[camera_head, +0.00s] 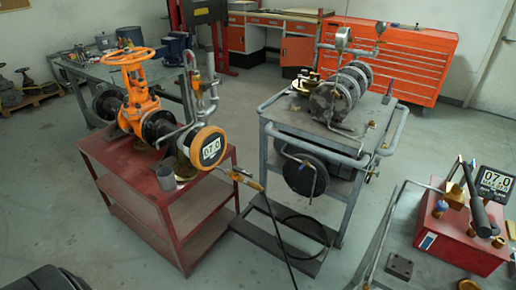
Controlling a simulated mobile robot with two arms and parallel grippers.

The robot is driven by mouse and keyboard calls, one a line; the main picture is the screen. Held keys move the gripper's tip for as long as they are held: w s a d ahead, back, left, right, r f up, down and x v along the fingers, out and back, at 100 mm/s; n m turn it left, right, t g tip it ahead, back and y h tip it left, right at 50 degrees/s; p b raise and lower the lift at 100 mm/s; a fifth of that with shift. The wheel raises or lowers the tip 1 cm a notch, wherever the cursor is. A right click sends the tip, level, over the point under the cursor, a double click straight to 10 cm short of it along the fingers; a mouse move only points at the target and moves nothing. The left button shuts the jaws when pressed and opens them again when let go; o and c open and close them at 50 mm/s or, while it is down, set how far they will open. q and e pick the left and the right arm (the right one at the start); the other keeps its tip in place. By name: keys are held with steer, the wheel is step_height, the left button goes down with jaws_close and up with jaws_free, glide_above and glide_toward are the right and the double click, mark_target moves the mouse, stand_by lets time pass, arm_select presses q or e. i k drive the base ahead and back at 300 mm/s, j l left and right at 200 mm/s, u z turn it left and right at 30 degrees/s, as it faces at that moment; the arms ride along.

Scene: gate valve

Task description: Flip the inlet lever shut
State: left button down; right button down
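An orange gate valve (136,100) with a round handwheel (130,57) stands on a red cart (165,205) at the left. Black flanges sit on both its sides. An orange-rimmed round end piece (208,147) reading 07.0 faces front right. Beside it, a small yellow fitting (246,181) joins a dark hose; it may carry the inlet lever, but its position is too small to tell. Grey pipes (197,95) rise behind the end piece. Neither of my grippers is in view.
A grey wheeled cart (270,150) with piping stands in the middle. A red pump box (460,240) with a black handle (474,200) and a 07.0 display (494,184) is at the right. The hose runs down to the floor between carts. Open floor (75,200) lies left.

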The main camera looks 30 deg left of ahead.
mark_target(236, 169)
steer(key=u, duration=1.15)
